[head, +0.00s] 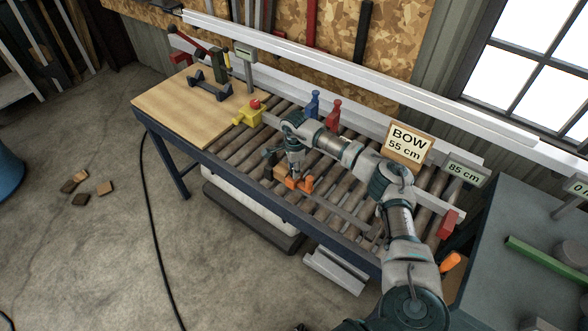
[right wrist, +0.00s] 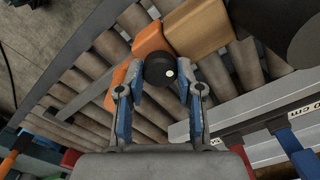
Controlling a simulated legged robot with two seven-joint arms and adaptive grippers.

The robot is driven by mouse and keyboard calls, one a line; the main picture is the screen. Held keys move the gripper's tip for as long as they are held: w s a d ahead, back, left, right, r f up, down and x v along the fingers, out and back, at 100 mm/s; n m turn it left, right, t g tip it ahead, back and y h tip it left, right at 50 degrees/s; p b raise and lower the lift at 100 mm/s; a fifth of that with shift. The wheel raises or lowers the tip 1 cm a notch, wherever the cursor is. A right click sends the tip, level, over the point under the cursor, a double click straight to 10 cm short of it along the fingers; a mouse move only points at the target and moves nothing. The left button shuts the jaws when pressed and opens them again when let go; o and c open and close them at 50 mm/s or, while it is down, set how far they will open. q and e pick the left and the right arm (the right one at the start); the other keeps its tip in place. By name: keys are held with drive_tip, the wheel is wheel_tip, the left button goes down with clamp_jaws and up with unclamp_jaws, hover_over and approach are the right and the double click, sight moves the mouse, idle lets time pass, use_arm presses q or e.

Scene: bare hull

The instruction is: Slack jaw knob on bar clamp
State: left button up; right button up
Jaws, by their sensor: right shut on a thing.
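The bar clamp's orange jaw (head: 300,184) sits on the roller table, near its front edge. Its orange parts (right wrist: 150,38) also show in the right wrist view. A black round knob (right wrist: 158,68) with a white dot stands between the fingers of my right gripper (right wrist: 160,80), which is shut on it. In the head view my right gripper (head: 294,168) reaches down over the jaw, and the knob is hidden there. A tan wooden block (right wrist: 198,27) lies beside the orange jaw. My left gripper is not in view.
A "BOW 55 cm" sign (head: 407,145) and an "85 cm" plate (head: 466,172) stand behind the rollers. Blue (head: 312,105) and red (head: 334,115) upright pieces stand at the back. A yellow stop (head: 247,115) with a red knob sits by the wooden board (head: 185,105).

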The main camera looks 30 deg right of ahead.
drive_tip(key=shift+f, duration=0.1)
drive_tip(key=o, duration=0.9)
drive_tip(key=shift+o, duration=1.3)
drive_tip(key=shift+d, duration=0.15)
wheel_tip(320, 180, up, 12)
drive_tip(key=shift+w+f, duration=0.15)
drive_tip(key=shift+d, duration=0.1)
